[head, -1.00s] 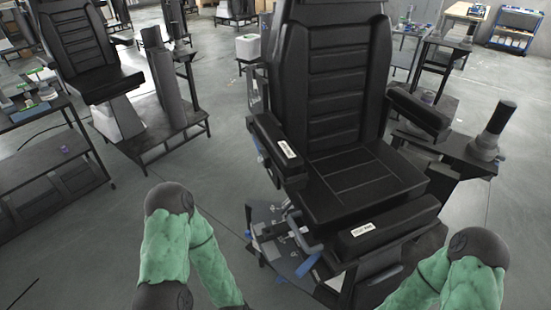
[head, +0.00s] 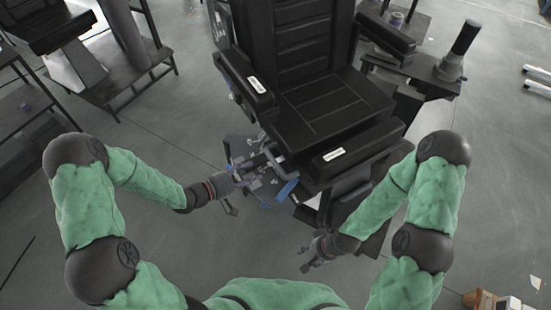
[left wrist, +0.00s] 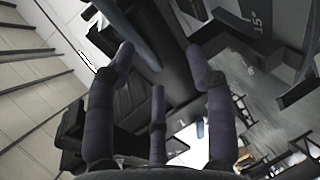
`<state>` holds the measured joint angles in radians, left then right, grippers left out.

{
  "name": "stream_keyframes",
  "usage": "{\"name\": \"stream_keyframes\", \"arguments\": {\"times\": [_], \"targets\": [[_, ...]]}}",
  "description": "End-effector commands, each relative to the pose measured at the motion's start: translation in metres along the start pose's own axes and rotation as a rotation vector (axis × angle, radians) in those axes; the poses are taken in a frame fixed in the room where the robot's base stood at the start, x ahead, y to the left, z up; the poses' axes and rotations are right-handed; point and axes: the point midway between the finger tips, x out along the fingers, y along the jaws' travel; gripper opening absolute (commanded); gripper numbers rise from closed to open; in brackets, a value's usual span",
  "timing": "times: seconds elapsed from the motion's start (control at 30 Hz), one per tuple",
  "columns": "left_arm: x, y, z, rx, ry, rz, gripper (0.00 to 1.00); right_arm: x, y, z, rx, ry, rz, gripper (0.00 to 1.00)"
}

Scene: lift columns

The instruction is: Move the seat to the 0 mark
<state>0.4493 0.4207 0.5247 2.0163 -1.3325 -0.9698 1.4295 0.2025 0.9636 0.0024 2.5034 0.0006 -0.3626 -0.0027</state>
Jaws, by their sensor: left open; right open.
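The black padded seat (head: 325,105) stands upright in the middle of the head view, with armrests on both sides. A blue-ended lever (head: 286,190) sticks out low at its front left. My left gripper (head: 240,178) is open beside the lever mechanism under the left armrest; I cannot tell whether it touches. In the left wrist view its spread fingers (left wrist: 158,62) have a bluish bar (left wrist: 139,35) beyond them. My right gripper (head: 312,257) is open and empty, low in front of the seat.
A joystick console (head: 452,58) stands right of the seat. Another dark chair (head: 40,22) on a stand and a dark table (head: 25,115) are at the left. Small boxes (head: 485,300) lie at the lower right.

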Motion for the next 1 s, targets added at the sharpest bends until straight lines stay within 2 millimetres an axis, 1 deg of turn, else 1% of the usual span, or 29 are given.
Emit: {"name": "stream_keyframes", "arguments": {"times": [0.03,0.1,0.23,0.33,0.47,0.8,1.0], "targets": [[-0.006,0.011,-0.001,-0.014,-0.019,0.029,0.54,-0.004,-0.001,0.000,0.000,0.000,0.000,0.49],[-0.011,0.021,0.001,-0.035,-0.050,0.060,0.54,-0.006,-0.002,0.000,0.000,0.000,0.000,0.49],[-0.016,0.029,0.004,-0.058,-0.085,0.086,0.54,-0.006,-0.002,0.000,0.000,0.000,0.000,0.49],[-0.012,0.030,0.006,-0.062,-0.093,0.090,0.54,-0.004,-0.002,0.000,0.000,0.000,0.000,0.49],[0.004,0.030,0.008,-0.060,-0.095,0.091,0.54,0.001,0.000,0.000,0.000,0.000,0.000,0.49],[0.063,0.035,0.013,-0.060,-0.093,0.090,0.54,0.018,0.006,-0.001,0.000,0.000,0.000,0.49],[0.084,0.037,0.014,-0.061,-0.092,0.089,0.54,0.024,0.008,-0.001,0.000,0.000,0.000,0.49]]}}
